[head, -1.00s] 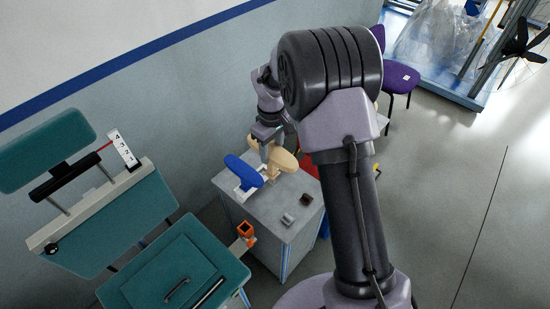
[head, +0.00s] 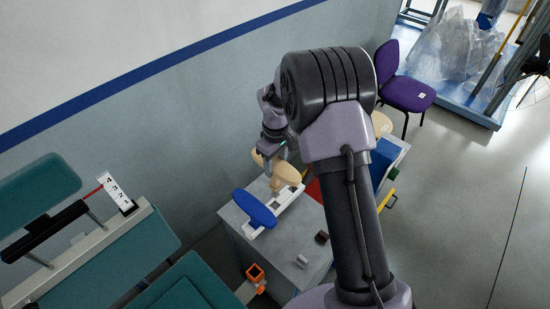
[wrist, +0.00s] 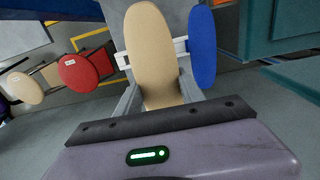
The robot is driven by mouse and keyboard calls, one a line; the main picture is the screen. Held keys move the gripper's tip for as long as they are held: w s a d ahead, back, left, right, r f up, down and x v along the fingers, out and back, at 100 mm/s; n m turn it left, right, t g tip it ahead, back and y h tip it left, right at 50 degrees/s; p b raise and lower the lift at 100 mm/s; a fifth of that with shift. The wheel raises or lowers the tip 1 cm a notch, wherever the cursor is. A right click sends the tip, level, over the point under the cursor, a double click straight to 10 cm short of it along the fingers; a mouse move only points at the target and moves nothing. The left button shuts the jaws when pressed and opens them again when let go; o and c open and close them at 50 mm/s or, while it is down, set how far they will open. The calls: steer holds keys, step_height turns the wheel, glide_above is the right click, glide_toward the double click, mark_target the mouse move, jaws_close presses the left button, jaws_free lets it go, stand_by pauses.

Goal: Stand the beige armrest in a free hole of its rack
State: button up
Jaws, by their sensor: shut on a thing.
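The beige armrest (head: 286,170) has a long oval pad and is held by my gripper (head: 272,157), over or just behind the white rack (head: 290,206). In the wrist view the beige armrest (wrist: 153,45) fills the space between the two fingers (wrist: 160,96). The rack's white bar (wrist: 121,60) passes behind it there. A blue armrest (head: 254,208) stands in the near end of the rack, beside the beige one with a narrow gap. At least one dark hole shows in the rack. I cannot tell whether the beige armrest's foot touches the rack.
The rack stands on a grey cabinet top (head: 283,250). A dark block (head: 322,237) and a small grey block (head: 302,261) lie near its front.

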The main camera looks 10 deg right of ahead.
mark_target(275, 188)
steer(key=shift+w+f, duration=0.45)
steer(key=shift+s+r, duration=0.15)
steer(key=shift+s, duration=0.1)
steer(key=shift+w+f+b, duration=0.15)
steer(key=shift+f+b, duration=0.25)
steer(key=shift+f, duration=0.3)
steer(key=shift+f+b, duration=1.55)
steer(key=shift+f, duration=0.7)
steer(key=shift+f+b, duration=2.4)
steer(key=shift+f, duration=1)
steer(key=o, duration=1.3)
steer(key=shift+o, duration=0.2)
